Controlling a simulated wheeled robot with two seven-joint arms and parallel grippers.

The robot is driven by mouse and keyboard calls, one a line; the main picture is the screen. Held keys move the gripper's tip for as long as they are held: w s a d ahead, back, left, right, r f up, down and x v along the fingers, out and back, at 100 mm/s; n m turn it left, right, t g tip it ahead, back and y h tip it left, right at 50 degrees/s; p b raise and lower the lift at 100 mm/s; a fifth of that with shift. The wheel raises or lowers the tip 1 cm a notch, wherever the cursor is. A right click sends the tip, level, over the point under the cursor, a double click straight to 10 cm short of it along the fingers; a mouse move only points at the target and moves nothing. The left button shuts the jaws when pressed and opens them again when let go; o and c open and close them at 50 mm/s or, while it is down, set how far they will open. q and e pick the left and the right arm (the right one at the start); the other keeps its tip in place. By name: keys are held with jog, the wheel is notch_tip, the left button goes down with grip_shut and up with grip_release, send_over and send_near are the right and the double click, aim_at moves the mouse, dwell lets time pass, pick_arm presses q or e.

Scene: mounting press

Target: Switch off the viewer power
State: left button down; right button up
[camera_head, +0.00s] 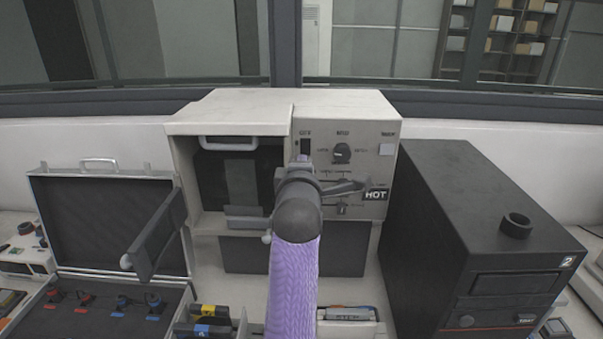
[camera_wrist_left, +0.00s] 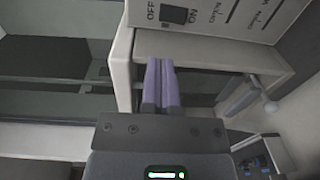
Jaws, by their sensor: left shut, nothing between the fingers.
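The beige viewer (camera_head: 233,104) stands at the centre of the bench, with an open dark bay on the left and a control panel on the right. Its black power rocker switch (camera_head: 306,146) sits at the panel's upper left, just above my arm. In the left wrist view the same switch (camera_wrist_left: 173,14) shows at the top edge beside OFF and ON labels; which side is pressed I cannot tell. My left gripper (camera_wrist_left: 160,62) is shut and empty, its purple fingers together in front of the viewer, below the switch in that view. In the head view my arm hides the fingers. My right gripper is not in view.
An open black door (camera_head: 155,235) juts out from the viewer's left side. An open case (camera_head: 105,225) lies at left. A black box (camera_head: 465,215) with a ring on top stands close at right.

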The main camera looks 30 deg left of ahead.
pick_arm(q)
jog(key=v, duration=0.3)
jog(key=shift+s+d+r, duration=0.2)
jog(key=shift+s+d, duration=0.05)
jog(key=shift+s, duration=0.05)
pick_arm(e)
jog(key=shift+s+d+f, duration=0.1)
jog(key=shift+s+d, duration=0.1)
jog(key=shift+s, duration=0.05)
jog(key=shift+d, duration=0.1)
pick_arm(q)
jog(key=shift+r, duration=0.1)
